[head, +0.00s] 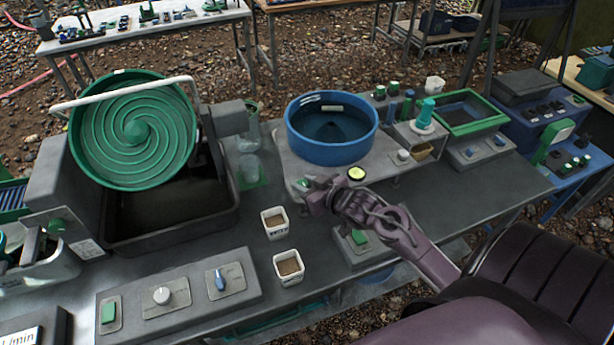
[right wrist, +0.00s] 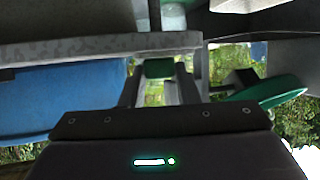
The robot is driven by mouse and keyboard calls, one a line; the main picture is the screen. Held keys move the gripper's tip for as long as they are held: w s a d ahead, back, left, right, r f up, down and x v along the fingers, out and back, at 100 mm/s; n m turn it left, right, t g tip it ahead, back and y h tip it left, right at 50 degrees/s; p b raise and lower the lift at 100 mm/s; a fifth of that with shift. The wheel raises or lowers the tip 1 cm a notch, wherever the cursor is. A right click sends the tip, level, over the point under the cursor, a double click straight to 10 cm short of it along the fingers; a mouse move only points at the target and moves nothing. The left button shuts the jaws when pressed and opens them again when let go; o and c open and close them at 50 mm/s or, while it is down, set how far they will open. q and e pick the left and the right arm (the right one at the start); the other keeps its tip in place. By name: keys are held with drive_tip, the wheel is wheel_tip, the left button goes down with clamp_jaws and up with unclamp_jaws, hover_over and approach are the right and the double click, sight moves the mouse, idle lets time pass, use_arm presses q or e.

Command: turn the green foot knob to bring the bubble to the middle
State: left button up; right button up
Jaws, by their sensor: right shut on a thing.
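The round bubble level (head: 356,174) is a yellow-green disc in a dark ring at the front of the grey platform (head: 290,158) that carries the blue bowl (head: 331,150). The bubble's place in it is too small to tell. My right gripper (head: 309,188) is at the platform's front left corner, shut on the green foot knob (head: 303,184), which is mostly hidden by the fingers. In the right wrist view the green knob (right wrist: 159,68) shows between the fingertips, just under the platform's edge. My left gripper is not in view.
Two white square cups (head: 275,222) of sand stand left of my right gripper. A control box (head: 180,295) with a knob and switches lies at the front left. A green spiral wheel (head: 135,132) stands over a dark tub. A control box with a green button (head: 359,237) sits below my right forearm.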

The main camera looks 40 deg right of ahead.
drive_tip(key=m+h, duration=0.1)
drive_tip(key=m+h+p, duration=0.1)
drive_tip(key=m+h, duration=0.1)
drive_tip(key=a+m+h+p, duration=0.1)
drive_tip(key=h, duration=0.1)
drive_tip(key=shift+r+m+g, duration=0.15)
drive_tip(key=shift+m+g, duration=0.15)
drive_tip(key=shift+m, duration=0.1)
drive_tip(key=shift+w+m+g+h+p, duration=0.15)
drive_tip(key=shift+m+g+h+p, duration=0.75)
drive_tip(key=shift+m+h, duration=1.1)
drive_tip(key=shift+h, duration=0.3)
drive_tip(key=o, duration=1)
drive_tip(key=shift+c, duration=0.2)
